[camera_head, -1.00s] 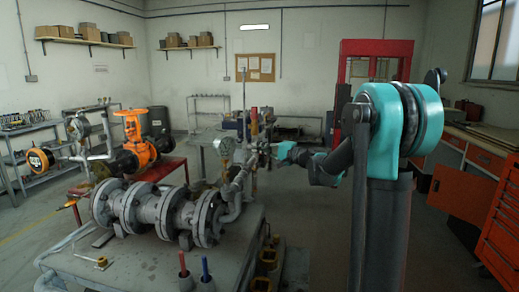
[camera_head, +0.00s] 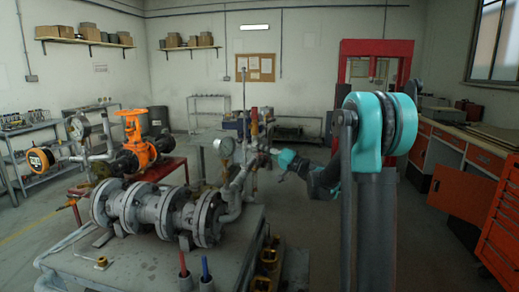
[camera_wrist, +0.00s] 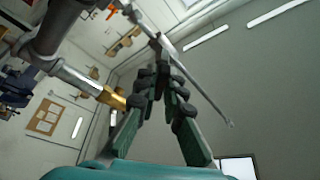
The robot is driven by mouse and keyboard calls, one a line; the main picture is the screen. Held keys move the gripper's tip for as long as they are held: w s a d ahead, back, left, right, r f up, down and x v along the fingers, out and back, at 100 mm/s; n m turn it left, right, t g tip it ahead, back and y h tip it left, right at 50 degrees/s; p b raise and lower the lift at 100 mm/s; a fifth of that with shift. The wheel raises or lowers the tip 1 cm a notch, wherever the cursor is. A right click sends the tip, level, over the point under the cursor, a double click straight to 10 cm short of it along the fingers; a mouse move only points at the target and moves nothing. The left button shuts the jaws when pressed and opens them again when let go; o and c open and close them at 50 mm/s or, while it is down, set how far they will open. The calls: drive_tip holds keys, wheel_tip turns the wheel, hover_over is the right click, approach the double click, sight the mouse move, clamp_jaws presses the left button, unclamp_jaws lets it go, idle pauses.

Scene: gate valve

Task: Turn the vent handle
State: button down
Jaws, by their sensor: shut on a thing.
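The vent handle (camera_wrist: 205,90) is a thin grey rod that slants across the wrist view from upper left to lower right. My gripper (camera_wrist: 159,62) has its fingers drawn together on it near the fingertips. The exact contact is partly hidden by the dark finger pads. A brass fitting (camera_wrist: 112,98) on a grey pipe lies just left of the fingers. In the head view, my gripper (camera_head: 270,152) is beside the upright piping right of the pressure gauge (camera_head: 225,147).
A grey flanged pipe assembly (camera_head: 155,211) stands on the metal table (camera_head: 130,270) in front. An orange valve (camera_head: 135,130) is behind it at left. A red frame (camera_head: 345,62) and an orange drawer cabinet (camera_head: 498,225) are at right. Open floor shows at far left.

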drive_tip(key=n+g+y, duration=0.1)
drive_tip(key=n, duration=0.2)
drive_tip(key=n+y, duration=0.1)
drive_tip(key=n, duration=0.2)
drive_tip(key=shift+g, duration=0.4)
drive_tip(key=n+g, duration=0.1)
drive_tip(key=n, duration=0.2)
drive_tip(key=n+g+y, duration=0.1)
drive_tip(key=n, duration=0.2)
drive_tip(key=shift+g+y, duration=0.3)
drive_tip(key=shift+g, duration=0.1)
drive_tip(key=shift+n, duration=0.3)
drive_tip(key=c, duration=1.6)
unclamp_jaws()
drive_tip(key=v, duration=1.2)
drive_tip(key=shift+w, duration=0.1)
